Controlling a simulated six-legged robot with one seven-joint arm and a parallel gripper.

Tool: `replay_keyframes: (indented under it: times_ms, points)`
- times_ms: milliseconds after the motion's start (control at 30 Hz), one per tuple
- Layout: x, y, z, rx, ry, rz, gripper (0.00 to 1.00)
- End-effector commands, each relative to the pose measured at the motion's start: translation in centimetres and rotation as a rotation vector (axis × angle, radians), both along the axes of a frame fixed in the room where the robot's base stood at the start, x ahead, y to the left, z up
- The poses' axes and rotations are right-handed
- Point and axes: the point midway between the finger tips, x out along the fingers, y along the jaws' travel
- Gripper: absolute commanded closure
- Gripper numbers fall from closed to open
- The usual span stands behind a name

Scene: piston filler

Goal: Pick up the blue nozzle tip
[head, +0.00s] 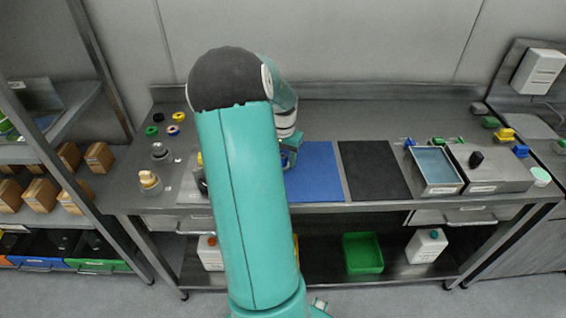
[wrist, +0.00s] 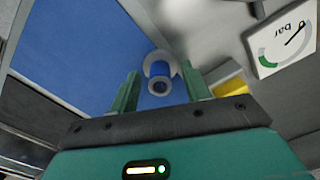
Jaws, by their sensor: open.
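The blue nozzle tip (wrist: 160,77) shows in the wrist view as a small round piece with a dark bore and a pale grey, rounded part around its far side. My gripper (wrist: 161,71) is open, with its two green fingers on either side of the nozzle tip in the picture. A gap shows between each finger and the tip, and I cannot tell how far ahead it lies. In the head view my gripper (head: 289,158) is beside the left edge of the blue mat, partly hidden by my arm. The nozzle tip cannot be made out clearly there.
The blue mat (head: 316,178) and a black mat (head: 374,172) lie bare on the bench. A pressure gauge (wrist: 283,41) and a yellow part (wrist: 230,88) are right of my gripper in the wrist view. A blue-lined tray (head: 436,187) stands farther right.

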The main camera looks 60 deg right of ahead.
Motion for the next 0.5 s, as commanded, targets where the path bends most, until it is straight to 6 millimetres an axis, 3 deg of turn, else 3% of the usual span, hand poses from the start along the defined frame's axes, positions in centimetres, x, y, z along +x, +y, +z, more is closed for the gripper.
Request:
replay_keyframes:
  times_ms: [267, 400, 500]
  points:
    - [0.03, 0.0, -0.62, -0.001, -0.001, 0.001, 0.53]
    - [0.02, 0.0, -0.61, -0.001, -0.001, 0.001, 0.8]
    - [0.02, -0.01, -0.59, -0.001, -0.001, 0.001, 0.85]
